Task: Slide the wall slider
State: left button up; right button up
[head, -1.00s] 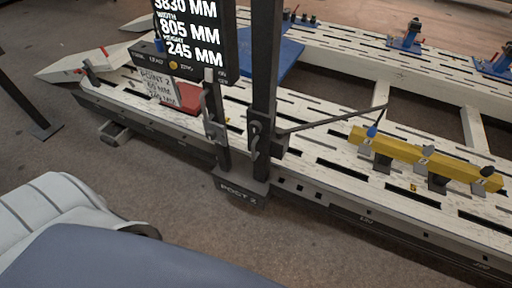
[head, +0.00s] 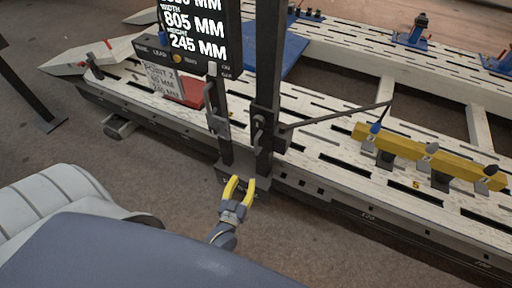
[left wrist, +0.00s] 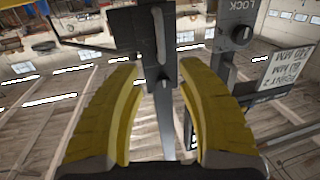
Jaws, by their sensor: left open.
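Dark upright posts stand at the bench's near edge. A slider carriage with a handle (head: 260,130) sits on the thick post (head: 268,60). Another dark handle fitting (head: 214,105) is on the thin post to its left. My left gripper (head: 242,183) has yellow fingers, spread open and empty, pointing up in front of the post foot, below the carriage. In the left wrist view the gripper (left wrist: 158,85) faces a dark plate with a pale handle (left wrist: 160,35), which shows between and beyond the fingers. I cannot tell contact. My right gripper is out of view.
A display panel (head: 195,30) hangs at the thin post's top. A dark fitting marked LOCK (left wrist: 240,33) is beside the plate. A slotted white bench (head: 330,150) carries a yellow bar (head: 430,155) at right and a blue plate (head: 280,58). Floor in front is partly clear.

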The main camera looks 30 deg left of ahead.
aim_at(255, 149)
pick_arm(q)
jog(key=w+a, duration=0.1)
jog(key=w, duration=0.4)
jog(key=w+a, duration=0.1)
jog(key=w, duration=0.5)
jog(key=w+a, duration=0.1)
jog(key=w, duration=0.5)
jog(key=shift+a+r, duration=0.15)
jog(key=shift+a, duration=0.05)
grip_shut()
